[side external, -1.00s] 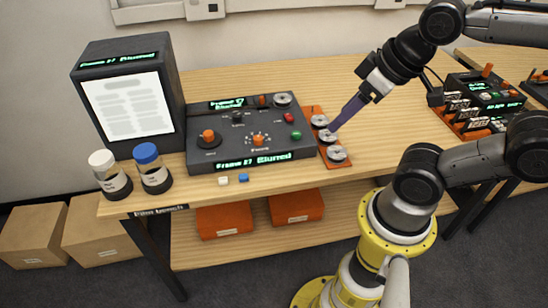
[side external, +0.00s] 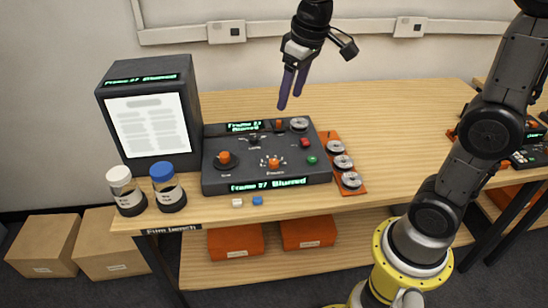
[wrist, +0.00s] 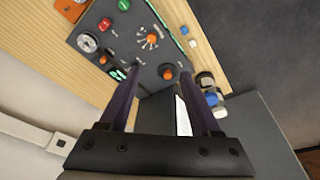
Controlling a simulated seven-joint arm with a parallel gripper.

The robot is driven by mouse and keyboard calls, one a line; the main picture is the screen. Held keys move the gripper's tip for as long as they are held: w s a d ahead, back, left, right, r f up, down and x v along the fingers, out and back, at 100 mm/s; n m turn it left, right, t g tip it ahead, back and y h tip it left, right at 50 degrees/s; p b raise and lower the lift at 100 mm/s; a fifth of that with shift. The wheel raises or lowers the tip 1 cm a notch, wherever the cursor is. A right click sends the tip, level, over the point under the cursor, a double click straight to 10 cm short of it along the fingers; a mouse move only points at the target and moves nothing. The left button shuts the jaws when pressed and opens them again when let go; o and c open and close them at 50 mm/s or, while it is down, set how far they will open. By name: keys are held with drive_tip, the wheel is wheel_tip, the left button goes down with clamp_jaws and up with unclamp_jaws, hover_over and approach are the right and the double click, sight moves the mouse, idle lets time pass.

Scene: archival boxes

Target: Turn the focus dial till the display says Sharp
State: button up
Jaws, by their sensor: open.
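The focus dial (side external: 274,162) is an orange knob with white marks around it, at the front middle of the dark control panel (side external: 320,172). It also shows in the wrist view (wrist: 152,39). The display (side external: 268,185) on the panel's front edge reads "Frame 27 Blurred" in green. My gripper (side external: 289,99) points down in the air above the back of the panel, its two purple fingers apart and empty. It touches nothing. In the wrist view my fingers (wrist: 159,68) reach over the panel, with the focus dial beyond their tips.
Another orange knob (side external: 224,158) sits left of the focus dial. A red button (side external: 305,142) and green button (side external: 312,160) are to its right. A tall viewer box (side external: 150,110) and two jars (side external: 165,185) stand left. Reels on an orange tray (side external: 345,165) lie right.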

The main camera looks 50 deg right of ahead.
drive_tip(key=g, duration=0.2)
hover_over(274, 161)
drive_tip(key=a, duration=0.1)
wheel_tip(274, 161, down, 6)
drive_tip(key=shift+m+g, duration=0.3)
drive_tip(key=shift+g, duration=0.1)
drive_tip(key=f, duration=1.7)
drive_tip(key=shift+d+f, duration=0.4)
clamp_jaws()
